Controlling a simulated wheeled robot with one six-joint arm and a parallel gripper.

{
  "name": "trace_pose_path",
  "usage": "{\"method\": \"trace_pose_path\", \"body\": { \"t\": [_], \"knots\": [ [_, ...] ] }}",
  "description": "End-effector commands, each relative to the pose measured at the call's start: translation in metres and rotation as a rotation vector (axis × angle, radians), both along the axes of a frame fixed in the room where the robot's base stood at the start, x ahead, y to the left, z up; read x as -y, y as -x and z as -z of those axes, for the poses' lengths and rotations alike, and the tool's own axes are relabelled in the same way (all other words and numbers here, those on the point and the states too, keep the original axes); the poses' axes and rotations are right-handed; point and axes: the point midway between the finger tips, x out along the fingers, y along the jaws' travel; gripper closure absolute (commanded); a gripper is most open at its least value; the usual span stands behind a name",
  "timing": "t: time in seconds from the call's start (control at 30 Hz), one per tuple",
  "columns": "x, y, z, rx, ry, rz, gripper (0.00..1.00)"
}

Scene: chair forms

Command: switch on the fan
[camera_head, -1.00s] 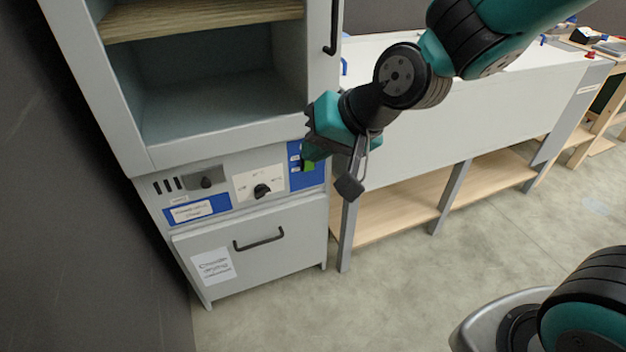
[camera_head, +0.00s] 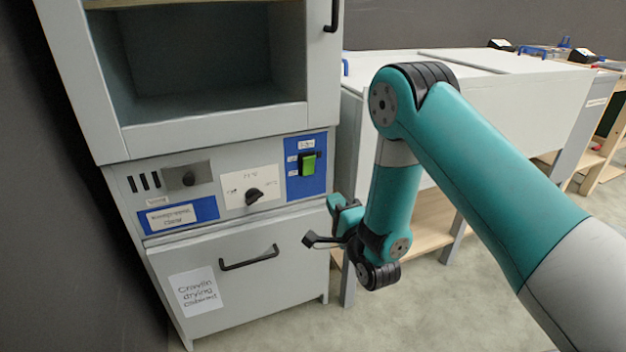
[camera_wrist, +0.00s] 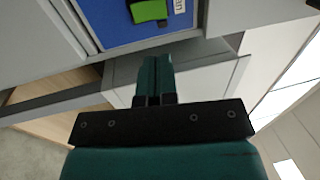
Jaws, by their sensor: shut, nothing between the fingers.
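A green rocker switch (camera_head: 308,164) sits in a black frame on a blue panel (camera_head: 318,184) at the right of the drying cabinet's control strip. Small white labels are beside it. I cannot tell from the picture whether it is on or off. My gripper (camera_head: 335,203) is below and to the right of the switch, near the cabinet's right edge, apart from the switch. In the wrist view the gripper's fingers (camera_wrist: 155,62) are together and empty, pointing toward the panel's edge. The green switch (camera_wrist: 149,11) shows there at the top, partly cut off.
A drawer handle (camera_head: 249,258) sticks out below. An open compartment (camera_head: 205,70) is above. A grey-white bench (camera_head: 480,105) stands to the right, behind my arm.

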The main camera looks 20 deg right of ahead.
Motion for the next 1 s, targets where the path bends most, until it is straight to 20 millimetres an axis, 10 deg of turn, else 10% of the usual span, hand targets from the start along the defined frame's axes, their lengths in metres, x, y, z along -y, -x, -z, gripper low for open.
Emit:
{"method": "trace_pose_path", "body": {
  "t": [0.53,1.0],
  "knots": [
    [0.001,-0.005,0.002,0.023,-0.018,0.002,1.0],
    [-0.01,-0.096,-0.017,0.023,-0.019,0.003,1.0]
  ]
}}
